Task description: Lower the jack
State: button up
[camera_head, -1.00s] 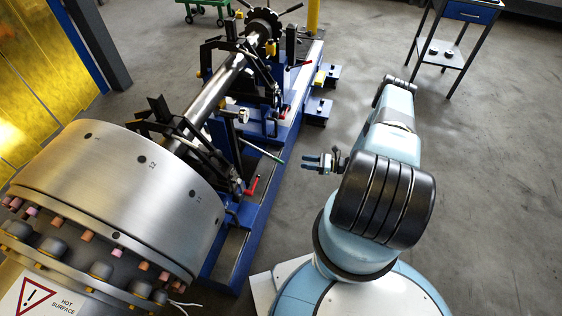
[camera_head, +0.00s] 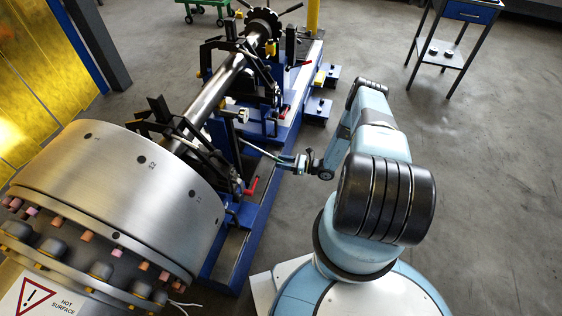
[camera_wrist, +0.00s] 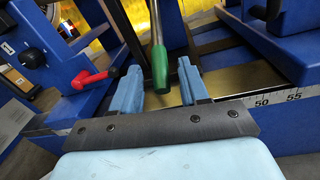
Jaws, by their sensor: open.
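The jack handle is a pale rod with a green grip (camera_wrist: 160,68) at its end. In the wrist view the grip lies between the two open jaws of my gripper (camera_wrist: 160,88), with a gap to each finger. In the head view my gripper (camera_head: 288,161) is at the end of the jack handle (camera_head: 262,152), which sticks out to the right from the blue stand. The jack body is hidden among the blue and black supports under the shaft.
A red lever (camera_wrist: 88,80) is left of the jaws in the wrist view. The blue bed (camera_head: 255,215) with a scale runs beneath. A large metal rotor drum (camera_head: 130,195) stands at the left. A tool trolley (camera_head: 452,50) is at the back right. The floor right of my arm is clear.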

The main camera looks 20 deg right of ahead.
jog(key=shift+x, duration=1.15)
grip_shut()
